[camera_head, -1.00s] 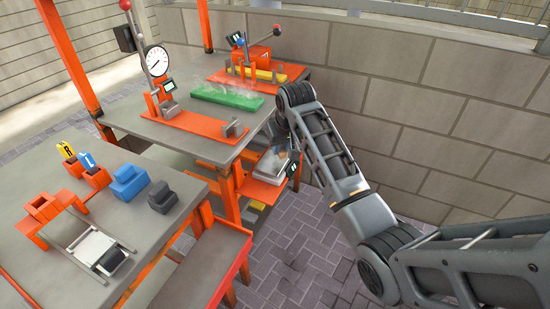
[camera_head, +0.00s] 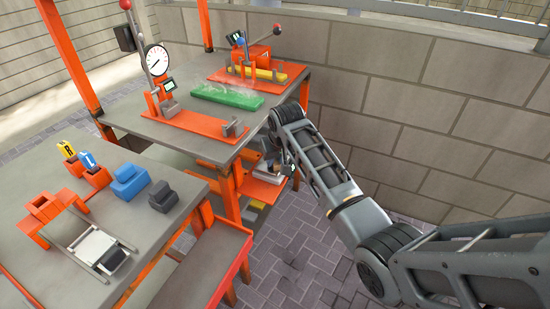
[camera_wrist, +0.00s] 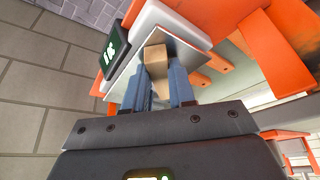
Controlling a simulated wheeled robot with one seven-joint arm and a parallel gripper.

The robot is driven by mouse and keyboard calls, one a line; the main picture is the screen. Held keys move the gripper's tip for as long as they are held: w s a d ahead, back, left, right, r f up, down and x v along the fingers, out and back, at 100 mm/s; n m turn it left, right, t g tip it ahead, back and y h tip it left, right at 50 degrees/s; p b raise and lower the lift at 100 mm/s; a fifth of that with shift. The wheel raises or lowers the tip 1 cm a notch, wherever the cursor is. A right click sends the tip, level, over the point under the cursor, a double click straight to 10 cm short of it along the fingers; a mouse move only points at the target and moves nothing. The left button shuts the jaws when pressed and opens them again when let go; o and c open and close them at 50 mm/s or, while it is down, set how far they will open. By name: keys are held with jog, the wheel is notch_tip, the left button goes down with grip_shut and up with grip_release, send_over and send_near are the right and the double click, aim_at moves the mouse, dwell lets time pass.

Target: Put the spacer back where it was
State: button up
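A tan block (camera_wrist: 156,62), which looks like the spacer, lies between the two blue-grey fingers of my gripper (camera_wrist: 162,80) in the wrist view. The fingers flank it closely on both sides and appear to press on it. Behind the block is the metal plate (camera_wrist: 193,52) of a white scale with a lit dark display (camera_wrist: 114,48). I cannot tell whether the block touches the plate. In the head view my gripper is by the orange lower shelf (camera_head: 262,190), mostly hidden by my arm.
The upper bench (camera_head: 165,133) holds a dial gauge stand (camera_head: 157,62), a green bar (camera_head: 227,96) and an orange fixture with a yellow bar (camera_head: 264,73). The nearer bench (camera_head: 150,225) carries blue (camera_head: 130,181) and dark grey (camera_head: 163,196) blocks. A block wall (camera_head: 430,120) stands to the right.

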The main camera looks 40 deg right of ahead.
jog(key=o, duration=0.4)
jog(key=shift+r, duration=0.2)
jog(key=v, duration=1.2)
